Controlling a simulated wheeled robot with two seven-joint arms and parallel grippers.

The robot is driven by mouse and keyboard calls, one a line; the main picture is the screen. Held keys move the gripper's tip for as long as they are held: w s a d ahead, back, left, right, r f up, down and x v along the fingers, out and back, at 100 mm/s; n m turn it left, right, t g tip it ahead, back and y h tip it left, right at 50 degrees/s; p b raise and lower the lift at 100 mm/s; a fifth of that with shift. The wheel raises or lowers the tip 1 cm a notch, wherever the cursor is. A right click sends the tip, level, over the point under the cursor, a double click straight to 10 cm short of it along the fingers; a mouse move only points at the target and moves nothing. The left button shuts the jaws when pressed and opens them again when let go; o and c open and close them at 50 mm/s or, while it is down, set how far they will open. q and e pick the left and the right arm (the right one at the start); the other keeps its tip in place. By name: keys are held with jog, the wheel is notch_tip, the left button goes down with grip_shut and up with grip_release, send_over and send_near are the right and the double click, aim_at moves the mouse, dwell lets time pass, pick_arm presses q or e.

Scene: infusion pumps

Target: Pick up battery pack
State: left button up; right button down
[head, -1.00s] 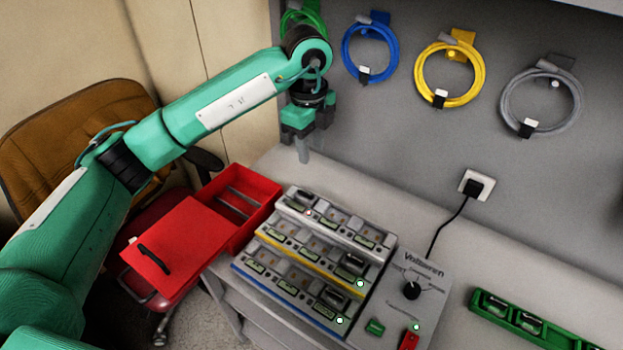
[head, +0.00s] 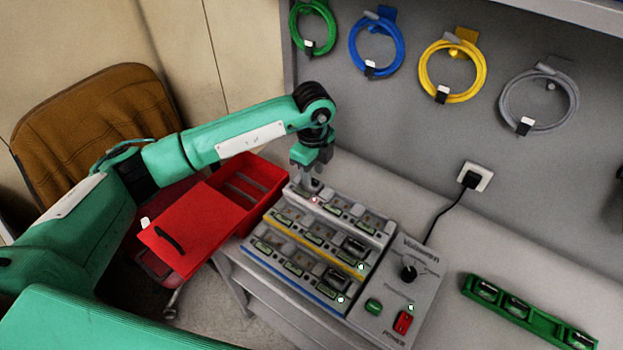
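A stepped charging rack (head: 268,262) with white, yellow and blue edged rows stands on the table. Dark battery packs sit in its slots: one in the middle row at the right (head: 355,246) and one in the front row at the right (head: 336,279), each beside a green-white light. My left gripper (head: 311,184) points down over the left end of the back row, by a red light. It hides most of that slot, and I cannot tell whether its fingers touch anything or how far they are apart. My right gripper is not in view.
An open red toolbox (head: 262,188) stands left of the rack. A control panel (head: 428,270) with a knob and red switch adjoins its right side. A green holder (head: 512,308) with dark items lies further right. Coiled cables, including a yellow one (head: 452,97), hang on the wall.

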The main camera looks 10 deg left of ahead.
aim_at(313, 180)
pick_arm(q)
jog(key=shift+f, duration=0.9)
grip_shut()
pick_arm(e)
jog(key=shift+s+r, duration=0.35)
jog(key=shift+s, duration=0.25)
pick_arm(q)
jog(key=shift+r, duration=0.1)
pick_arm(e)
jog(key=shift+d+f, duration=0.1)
